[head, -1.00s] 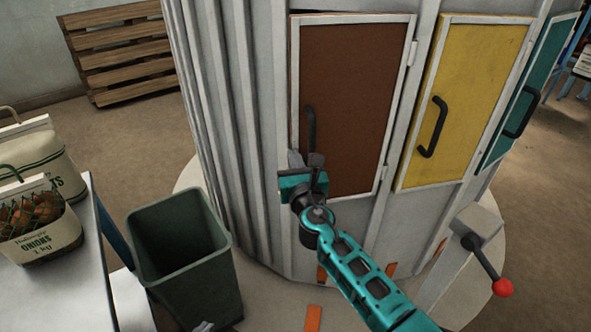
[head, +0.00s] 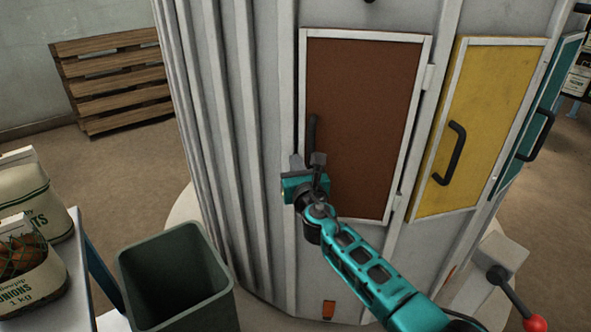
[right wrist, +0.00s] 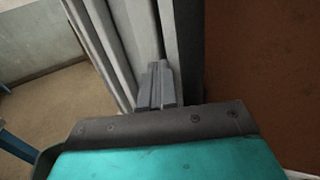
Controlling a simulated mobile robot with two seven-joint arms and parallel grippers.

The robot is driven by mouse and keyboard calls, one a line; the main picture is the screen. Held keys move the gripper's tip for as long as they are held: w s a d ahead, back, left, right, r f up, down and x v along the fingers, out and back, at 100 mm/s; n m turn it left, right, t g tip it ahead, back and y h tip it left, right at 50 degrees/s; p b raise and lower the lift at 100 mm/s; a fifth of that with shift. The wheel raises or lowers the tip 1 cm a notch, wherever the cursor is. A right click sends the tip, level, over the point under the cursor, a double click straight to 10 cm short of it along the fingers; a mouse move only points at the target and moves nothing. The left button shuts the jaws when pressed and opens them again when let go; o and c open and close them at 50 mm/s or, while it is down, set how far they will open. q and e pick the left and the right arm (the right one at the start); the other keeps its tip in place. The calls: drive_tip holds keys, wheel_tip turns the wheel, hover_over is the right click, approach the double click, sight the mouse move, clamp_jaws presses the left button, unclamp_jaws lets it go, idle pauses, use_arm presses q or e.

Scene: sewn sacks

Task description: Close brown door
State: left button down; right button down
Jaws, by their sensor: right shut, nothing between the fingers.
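The brown door (head: 370,110), with a pale frame and a dark vertical handle (head: 311,135), is set in a grey ribbed cabinet, hinges on its right. It looks nearly flush, with a thin dark strip along its left edge; I cannot tell whether it is fully closed. My right gripper (head: 297,163) is at the door's lower left edge, just below and left of the handle. Its fingers (right wrist: 155,87) are together and empty in the right wrist view, with the brown panel (right wrist: 265,80) to their right. Contact with the door is unclear. My left gripper is out of view.
A yellow door (head: 490,110) and a teal door (head: 540,115) are to the right. A red-knobbed lever (head: 515,295) stands at lower right. A green bin (head: 175,275) and a table with sacks (head: 35,265) are at left. A wooden pallet (head: 110,75) leans on the wall.

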drive_tip(key=shift+w, duration=0.15)
drive_tip(key=shift+d, duration=0.1)
idle(0.3)
